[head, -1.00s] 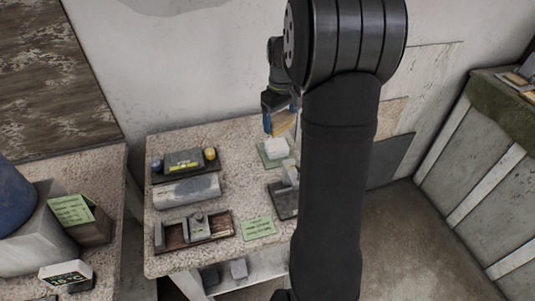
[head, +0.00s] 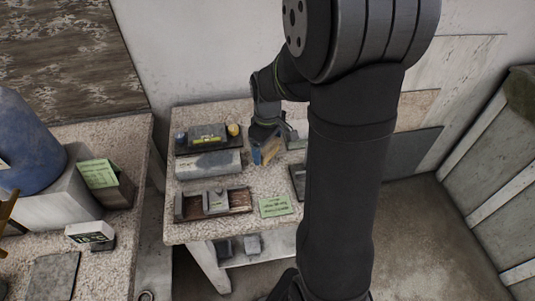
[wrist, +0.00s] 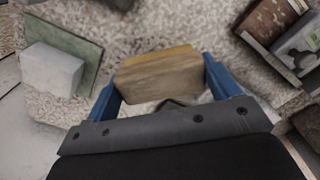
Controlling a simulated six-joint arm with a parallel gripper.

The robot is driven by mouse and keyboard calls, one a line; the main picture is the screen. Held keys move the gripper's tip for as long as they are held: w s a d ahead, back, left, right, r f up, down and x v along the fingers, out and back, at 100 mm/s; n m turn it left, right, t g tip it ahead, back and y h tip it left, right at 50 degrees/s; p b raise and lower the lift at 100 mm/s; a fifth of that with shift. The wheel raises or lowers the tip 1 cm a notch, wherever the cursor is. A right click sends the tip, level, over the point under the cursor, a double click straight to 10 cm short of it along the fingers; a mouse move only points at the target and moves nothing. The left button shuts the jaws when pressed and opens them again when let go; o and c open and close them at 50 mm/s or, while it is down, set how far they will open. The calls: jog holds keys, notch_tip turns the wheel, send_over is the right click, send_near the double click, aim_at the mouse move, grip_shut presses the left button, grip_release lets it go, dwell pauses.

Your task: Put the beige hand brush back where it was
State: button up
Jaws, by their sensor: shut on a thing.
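My gripper (head: 262,148) is shut on the beige hand brush (head: 272,151), low over the back right part of the speckled table (head: 184,232). In the wrist view the brush (wrist: 157,73) is a tan, wood-like block, gripped at both ends between the blue fingers of my gripper (wrist: 160,85). Speckled tabletop shows around and beyond it. I cannot tell whether the brush touches the table. Its underside is hidden.
In the head view, a grey block (head: 209,164), a dark tray (head: 226,146) and a green card (head: 276,206) are near.

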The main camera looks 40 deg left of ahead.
jog(key=shift+f, duration=1.8)
jog(key=shift+f, duration=0.1)
jog(key=o, duration=0.8)
notch_tip(320, 180, up, 12)
jog(key=shift+r, duration=0.1)
